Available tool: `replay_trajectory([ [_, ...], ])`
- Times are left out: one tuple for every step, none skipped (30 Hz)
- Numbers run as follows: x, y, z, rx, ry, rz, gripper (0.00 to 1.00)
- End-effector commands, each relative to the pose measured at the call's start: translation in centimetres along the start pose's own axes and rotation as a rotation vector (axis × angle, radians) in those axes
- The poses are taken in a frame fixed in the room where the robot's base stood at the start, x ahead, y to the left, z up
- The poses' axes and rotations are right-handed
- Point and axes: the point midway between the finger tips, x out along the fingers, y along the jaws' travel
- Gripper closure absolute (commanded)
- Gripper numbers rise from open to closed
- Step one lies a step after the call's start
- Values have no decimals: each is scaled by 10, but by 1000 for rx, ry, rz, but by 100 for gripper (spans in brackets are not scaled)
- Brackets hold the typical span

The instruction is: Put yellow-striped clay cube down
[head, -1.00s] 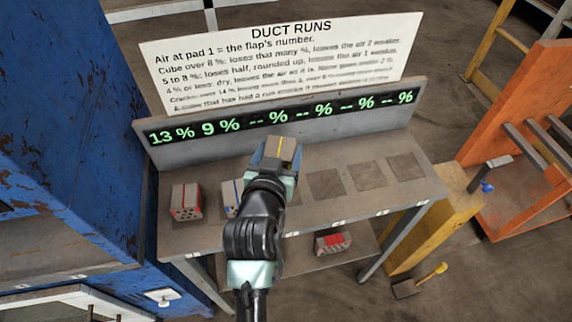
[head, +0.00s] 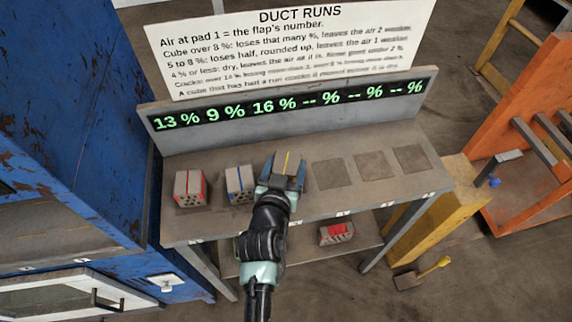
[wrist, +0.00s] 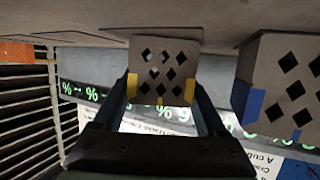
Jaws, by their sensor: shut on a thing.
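The yellow-striped clay cube (head: 289,164) is grey-brown with a yellow stripe on top. It is at the third place in the row on the bench, right of the blue-striped cube (head: 240,184). My gripper (head: 284,178) is shut on it, one finger on each side. In the wrist view, the yellow-striped cube (wrist: 165,62) shows diamond holes and yellow corner marks between the fingers of my gripper (wrist: 165,108). It appears to touch the bench top, seen inverted there.
A red-striped cube (head: 189,187) stands at the row's left end. Three bare dark pads (head: 374,165) lie to the right. The display (head: 290,104) reads 13 %, 9 %, 16 %, then dashes. Another red-marked cube (head: 337,233) is on the lower shelf.

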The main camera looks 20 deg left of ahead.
Motion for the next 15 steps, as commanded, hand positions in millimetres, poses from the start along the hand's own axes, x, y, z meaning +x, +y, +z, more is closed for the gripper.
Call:
replay_trajectory([
  [0, 0, -1, 0, 2, 0, 81],
  [0, 0, -1, 0, 2, 0, 81],
  [0, 0, 0, 0, 2, 0, 81],
  [1, 0, 2, 0, 2, 0, 81],
  [1, 0, 3, 0, 2, 0, 81],
  [1, 0, 3, 0, 0, 0, 22],
  [1, 0, 2, 0, 0, 0, 16],
  [1, 0, 2, 0, 0, 0, 13],
  [1, 0, 2, 0, -1, 0, 13],
  [1, 0, 2, 0, -1, 0, 13],
  [1, 0, 2, 0, -1, 0, 13],
  [1, 0, 2, 0, -1, 0, 13],
  [1, 0, 2, 0, -1, 0, 13],
  [1, 0, 2, 0, -1, 0, 13],
  [1, 0, 2, 0, -1, 0, 13],
])
